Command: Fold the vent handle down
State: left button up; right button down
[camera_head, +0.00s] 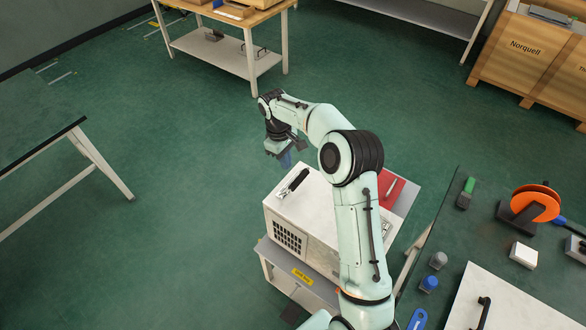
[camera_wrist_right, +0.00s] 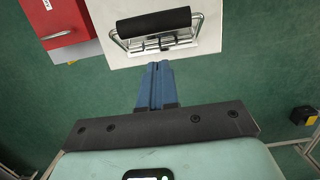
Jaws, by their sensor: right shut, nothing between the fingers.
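The vent handle (camera_head: 293,182) is a black grip on a metal wire bail, mounted on top of a white box (camera_head: 315,212) with a dark vent grille on its side. In the right wrist view the black grip (camera_wrist_right: 153,24) lies across the top, with its bail and bracket below it. I cannot tell the handle's exact angle. My right gripper (camera_head: 286,161) is beyond the handle in the head view, close to the box's far edge. Its blue fingers (camera_wrist_right: 157,68) are shut and empty, pointing towards the bail, apparently apart from it. My left gripper is not in view.
The box stands on a grey cart (camera_head: 268,249) beside a red case (camera_head: 397,184). A dark-topped bench (camera_head: 470,235) with several items stands right. Another table (camera_head: 40,120) stands left. Open green floor (camera_head: 190,200) lies left of the cart.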

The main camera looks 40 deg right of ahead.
aim_at(295, 180)
jog(key=s, duration=0.1)
jog(key=s+f, duration=0.1)
jog(key=s, duration=0.1)
jog(key=shift+d+f+b, duration=0.3)
jog(key=shift+d+f, duration=0.05)
jog(key=shift+d, duration=0.05)
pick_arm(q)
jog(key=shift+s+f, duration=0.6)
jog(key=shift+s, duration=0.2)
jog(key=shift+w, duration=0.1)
pick_arm(e)
jog(key=shift+w, duration=0.15)
